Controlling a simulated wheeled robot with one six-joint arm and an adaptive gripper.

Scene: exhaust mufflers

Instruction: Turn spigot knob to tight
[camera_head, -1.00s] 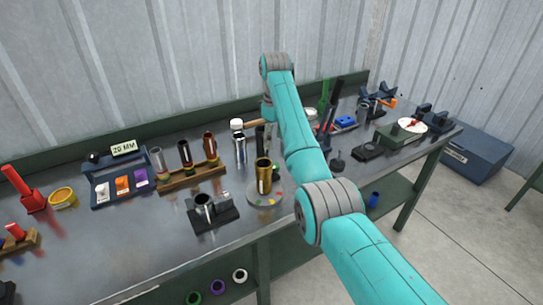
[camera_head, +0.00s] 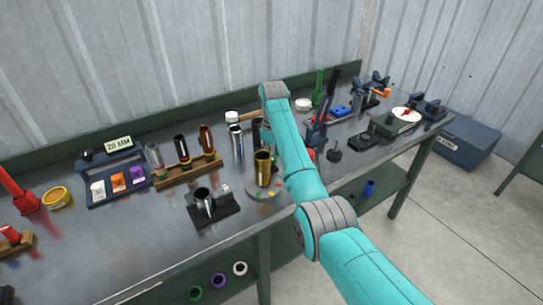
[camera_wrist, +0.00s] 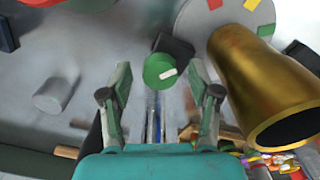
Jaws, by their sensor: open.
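A round green knob (camera_wrist: 159,71) with a white pointer mark shows in the wrist view, in front of a dark block. The mark points to the right and slightly up. My gripper (camera_wrist: 160,66) is open, with one finger on each side of the knob in the picture. The fingers look apart from it, and nothing is held.
A brass cylinder (camera_head: 262,168) stands on a round disc with coloured marks; it is close right of my gripper in the wrist view (camera_wrist: 262,85). A chrome cylinder (camera_head: 236,140) and a wooden rack (camera_head: 188,173) stand left.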

